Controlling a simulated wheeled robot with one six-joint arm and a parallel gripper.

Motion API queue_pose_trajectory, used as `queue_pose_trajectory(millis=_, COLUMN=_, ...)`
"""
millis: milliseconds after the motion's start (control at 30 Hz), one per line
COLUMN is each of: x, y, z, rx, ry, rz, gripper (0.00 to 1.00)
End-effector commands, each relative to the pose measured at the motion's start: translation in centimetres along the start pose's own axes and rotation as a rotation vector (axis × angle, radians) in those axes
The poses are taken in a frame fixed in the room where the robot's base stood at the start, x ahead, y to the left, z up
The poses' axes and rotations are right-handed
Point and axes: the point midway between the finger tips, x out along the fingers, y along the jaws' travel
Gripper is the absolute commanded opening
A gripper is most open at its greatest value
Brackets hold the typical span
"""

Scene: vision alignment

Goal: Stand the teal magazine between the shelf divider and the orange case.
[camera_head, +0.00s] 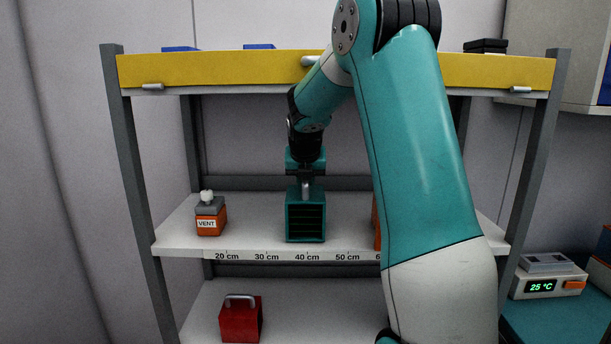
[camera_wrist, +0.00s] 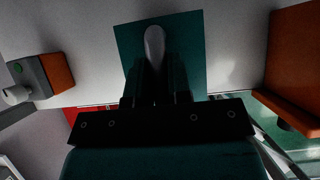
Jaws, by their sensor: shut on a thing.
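The teal magazine (camera_head: 305,222), a box with dark slats on its front, is upright over the middle shelf near the 40 cm mark. My gripper (camera_head: 306,184) comes from above and is shut on its grey handle. In the wrist view the magazine's teal top (camera_wrist: 190,45) and pale handle (camera_wrist: 154,45) lie between the fingers. I cannot tell whether its base touches the shelf. The orange case (camera_head: 376,222) is to the right, mostly hidden behind my arm; it shows at the right of the wrist view (camera_wrist: 292,60), apart from the magazine. I cannot make out the shelf divider.
An orange and grey VENT unit (camera_head: 210,216) with a white knob stands left on the middle shelf (camera_head: 265,215), with bare shelf between it and the magazine. A red case (camera_head: 240,320) is on the lower shelf. A yellow-fronted upper shelf (camera_head: 220,69) is above.

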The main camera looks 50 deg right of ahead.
Motion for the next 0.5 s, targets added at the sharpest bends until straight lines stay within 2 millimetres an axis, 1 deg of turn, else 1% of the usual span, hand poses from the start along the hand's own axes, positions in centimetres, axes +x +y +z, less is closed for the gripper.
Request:
queue_pose_trajectory(millis=433, x=0.42, y=-0.01, z=-0.28, rx=0.001, ry=-0.001, rz=0.0, gripper=0.0)
queue_pose_trajectory(millis=467, x=0.49, y=-0.01, z=-0.37, rx=0.0, ry=0.001, rz=0.0, gripper=0.21)
queue_pose_trajectory(millis=500, x=0.43, y=-0.01, z=-0.33, rx=0.0, ry=0.001, rz=0.0, gripper=0.3)
